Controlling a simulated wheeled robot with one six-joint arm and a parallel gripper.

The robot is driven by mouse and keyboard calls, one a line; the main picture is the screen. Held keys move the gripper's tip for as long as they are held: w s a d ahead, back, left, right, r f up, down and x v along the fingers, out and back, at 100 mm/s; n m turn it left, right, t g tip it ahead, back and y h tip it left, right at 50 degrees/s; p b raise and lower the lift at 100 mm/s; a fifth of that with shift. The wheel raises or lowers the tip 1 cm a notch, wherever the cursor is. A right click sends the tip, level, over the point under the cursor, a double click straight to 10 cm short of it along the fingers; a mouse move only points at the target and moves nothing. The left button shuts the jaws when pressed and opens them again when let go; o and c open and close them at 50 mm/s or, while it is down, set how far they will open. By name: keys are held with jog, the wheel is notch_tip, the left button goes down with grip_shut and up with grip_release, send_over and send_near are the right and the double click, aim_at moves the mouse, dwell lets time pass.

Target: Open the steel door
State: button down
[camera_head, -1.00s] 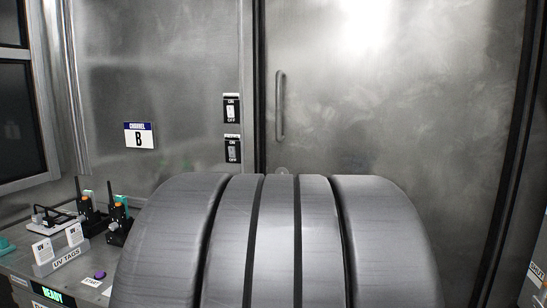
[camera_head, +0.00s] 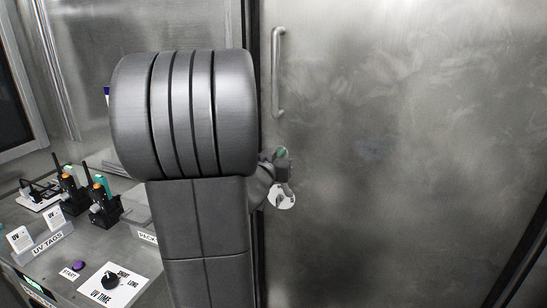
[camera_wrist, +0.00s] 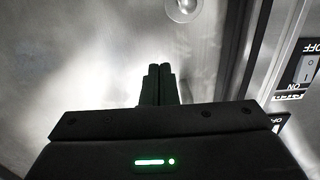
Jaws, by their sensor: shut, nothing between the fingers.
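The steel door (camera_head: 400,120) fills the right of the head view and looks shut. Its vertical bar handle (camera_head: 277,72) is near its left edge, with nothing gripping it. A round pale fitting (camera_head: 284,202) sits on the door below the handle, partly covered by the end of my arm. In the wrist view a round fitting (camera_wrist: 183,8) shows at the top edge, beyond the fingertips. My gripper (camera_wrist: 158,70) is shut and empty, its two dark fingers together, pointing toward the door. The handle is not in the wrist view. My arm hides part of the door's left edge.
A bench at left holds UV tags (camera_head: 22,238), black devices with orange tops (camera_head: 104,205) and a UV time dial (camera_head: 110,282). A wall switch (camera_wrist: 306,68) shows at right in the wrist view. The door's right side is clear.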

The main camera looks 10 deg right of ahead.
aim_at(292, 138)
jog(key=x, duration=0.8)
jog(key=shift+w+d, duration=0.25)
jog(key=shift+d, duration=0.05)
jog(key=shift+p, duration=0.3)
